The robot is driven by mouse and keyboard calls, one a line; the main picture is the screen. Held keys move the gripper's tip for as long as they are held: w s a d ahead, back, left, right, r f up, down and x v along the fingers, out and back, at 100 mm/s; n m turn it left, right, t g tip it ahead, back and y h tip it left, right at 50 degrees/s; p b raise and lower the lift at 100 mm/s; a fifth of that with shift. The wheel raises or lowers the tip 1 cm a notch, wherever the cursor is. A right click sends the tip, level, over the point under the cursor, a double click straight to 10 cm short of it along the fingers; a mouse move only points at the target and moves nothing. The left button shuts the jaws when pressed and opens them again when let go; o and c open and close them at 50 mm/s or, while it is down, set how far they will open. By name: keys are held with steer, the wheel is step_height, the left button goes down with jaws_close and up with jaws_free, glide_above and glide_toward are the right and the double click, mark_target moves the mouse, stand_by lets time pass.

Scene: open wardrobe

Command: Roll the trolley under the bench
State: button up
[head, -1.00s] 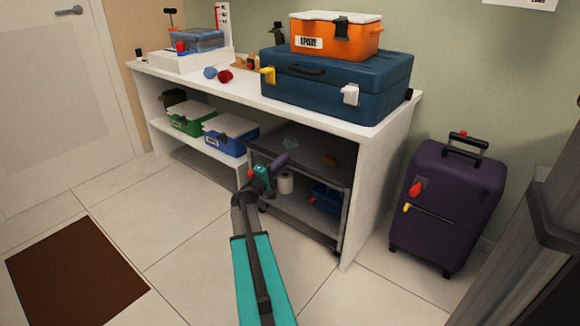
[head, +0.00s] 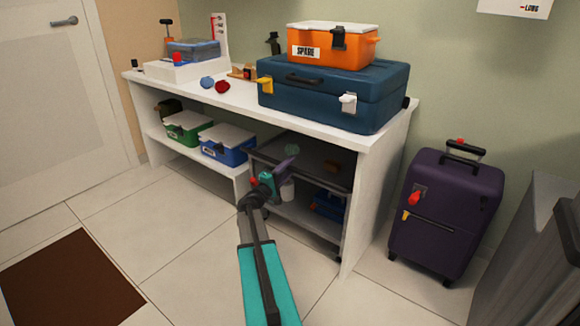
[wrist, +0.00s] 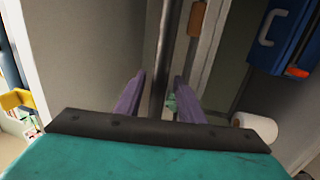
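The trolley (head: 315,168) has a dark top and a pale lower shelf (head: 300,216). It stands mostly beneath the right part of the white bench (head: 380,140), beside its right end panel, with its front edge close to the bench front. My gripper (head: 288,164) is at the trolley's front left. In the wrist view its two purple fingers (wrist: 158,92) are apart, with a dark bar (wrist: 164,62), seemingly the trolley's rim, between them. I see gaps on both sides, so it does not look clamped. The fingertip contact is hidden in the head view.
Green (head: 186,130) and blue (head: 226,150) boxes sit on the shelf at left. A purple suitcase (head: 448,205) stands right. The floor in front is clear.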

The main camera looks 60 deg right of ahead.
steer(key=shift+w+a, duration=0.1)
steer(key=shift+w+a, duration=0.15)
steer(key=shift+a, duration=0.25)
steer(key=p+v, duration=0.3)
steer(key=v, duration=1)
steer(key=shift+f, duration=0.15)
steer(key=shift+p, duration=0.35)
